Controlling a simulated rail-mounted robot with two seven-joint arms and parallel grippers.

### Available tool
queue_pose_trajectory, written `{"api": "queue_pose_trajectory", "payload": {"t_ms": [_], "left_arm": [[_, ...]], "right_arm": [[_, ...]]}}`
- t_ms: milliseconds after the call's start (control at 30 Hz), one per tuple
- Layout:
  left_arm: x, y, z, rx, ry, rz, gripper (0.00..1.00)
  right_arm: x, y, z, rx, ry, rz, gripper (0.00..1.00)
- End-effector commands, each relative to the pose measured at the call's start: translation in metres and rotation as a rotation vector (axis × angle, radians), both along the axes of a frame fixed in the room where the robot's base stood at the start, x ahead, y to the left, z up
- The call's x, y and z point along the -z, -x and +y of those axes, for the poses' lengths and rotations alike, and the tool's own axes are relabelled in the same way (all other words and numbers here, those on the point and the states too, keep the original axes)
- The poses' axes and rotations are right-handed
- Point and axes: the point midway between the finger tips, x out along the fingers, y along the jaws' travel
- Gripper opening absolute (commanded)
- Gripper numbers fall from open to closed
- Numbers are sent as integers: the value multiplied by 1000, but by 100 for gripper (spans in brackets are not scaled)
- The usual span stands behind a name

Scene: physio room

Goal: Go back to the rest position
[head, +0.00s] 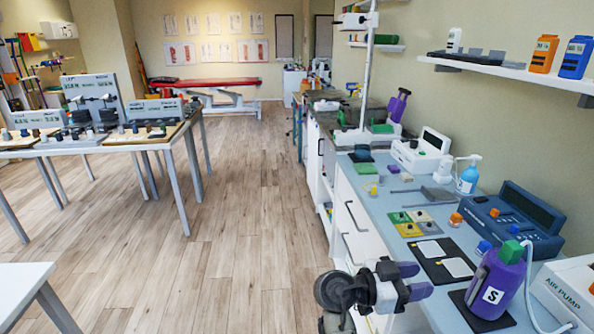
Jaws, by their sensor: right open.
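My right gripper (415,281) is at the lower middle of the head view, in front of the near part of the counter. Its two purple-tipped fingers are apart and point right, toward a purple bottle (497,284) marked S with a green cap. A gap shows between the fingertips and the bottle, and nothing shows between the fingers. The bottle stands upright on a dark mat (462,304). My left gripper is not in the picture.
The blue counter (408,180) runs along the right, with a dark blue console (511,222), an air pump (570,290), a blue pump bottle (468,178) and a black mat with white pads (441,258). A wall shelf (520,72) hangs above.

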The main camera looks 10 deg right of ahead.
Motion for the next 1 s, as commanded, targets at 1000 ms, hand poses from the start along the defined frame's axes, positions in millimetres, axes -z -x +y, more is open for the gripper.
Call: {"api": "queue_pose_trajectory", "payload": {"t_ms": [1000], "left_arm": [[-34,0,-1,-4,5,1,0]], "right_arm": [[32,15,92,-1474,-451,411,43]]}}
